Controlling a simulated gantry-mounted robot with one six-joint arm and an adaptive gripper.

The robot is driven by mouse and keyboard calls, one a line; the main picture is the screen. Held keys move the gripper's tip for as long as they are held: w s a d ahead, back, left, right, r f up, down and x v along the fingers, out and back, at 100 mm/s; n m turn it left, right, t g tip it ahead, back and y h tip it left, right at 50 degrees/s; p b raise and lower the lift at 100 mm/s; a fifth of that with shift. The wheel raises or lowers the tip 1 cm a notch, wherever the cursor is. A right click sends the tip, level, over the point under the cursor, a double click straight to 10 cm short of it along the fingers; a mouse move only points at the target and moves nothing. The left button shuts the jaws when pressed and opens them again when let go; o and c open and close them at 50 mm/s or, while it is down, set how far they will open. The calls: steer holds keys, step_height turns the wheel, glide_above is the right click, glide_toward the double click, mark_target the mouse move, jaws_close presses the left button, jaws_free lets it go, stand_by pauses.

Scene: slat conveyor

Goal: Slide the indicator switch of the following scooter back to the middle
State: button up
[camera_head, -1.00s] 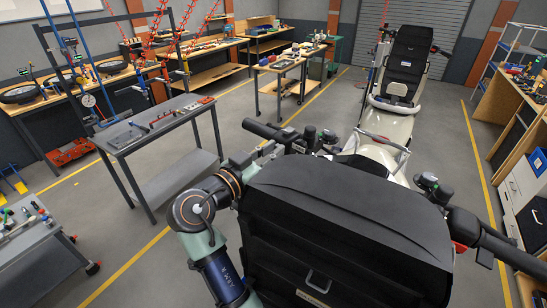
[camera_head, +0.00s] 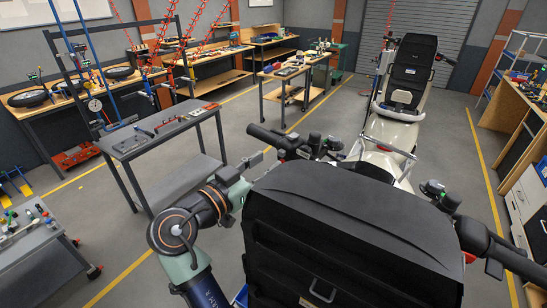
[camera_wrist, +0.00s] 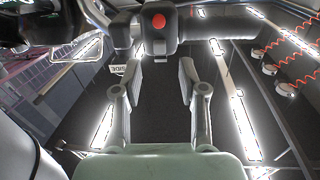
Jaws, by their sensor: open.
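In the wrist view a black switch housing (camera_wrist: 158,38) with a round red button (camera_wrist: 158,21) sits at top centre. The indicator slider and its position cannot be made out clearly. My gripper (camera_head: 262,155) is near the left end of the handlebar. In the wrist view my gripper (camera_wrist: 158,72) is open and empty, its fingers just short of the housing.
The black case (camera_head: 350,225) fills the front, close to my arm. Another black grip (camera_head: 485,243) extends at the right. A grey metal table (camera_head: 165,130) stands at left. Workbenches line the back wall, with open floor between.

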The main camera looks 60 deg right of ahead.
steer(key=v, duration=0.8)
steer(key=w+a+f+n+t+y+p, duration=0.2)
steer(key=a+f+n+t+y, duration=0.2)
steer(key=a+f+n+t, duration=0.25)
steer(key=w+a+f+n+t+y+p, duration=0.2)
steer(key=w+a+f+n+t+y, duration=0.15)
steer(key=a+n+t, duration=0.45)
steer(key=s+a+n+t+y+p, duration=0.1)
steer(key=s+a+n+y, duration=0.2)
steer(key=a, duration=0.6)
steer(key=s+a+n+t+y+p, duration=0.1)
steer(key=s+a+n+y, duration=0.1)
steer(key=a+n+y, duration=0.2)
steer(key=a+y, duration=0.3)
steer(key=a, duration=0.3)
steer(key=shift+s+a+t, duration=0.2)
steer(key=shift+s+t, duration=0.15)
steer(key=shift+s, duration=0.05)
stand_by(2.1)
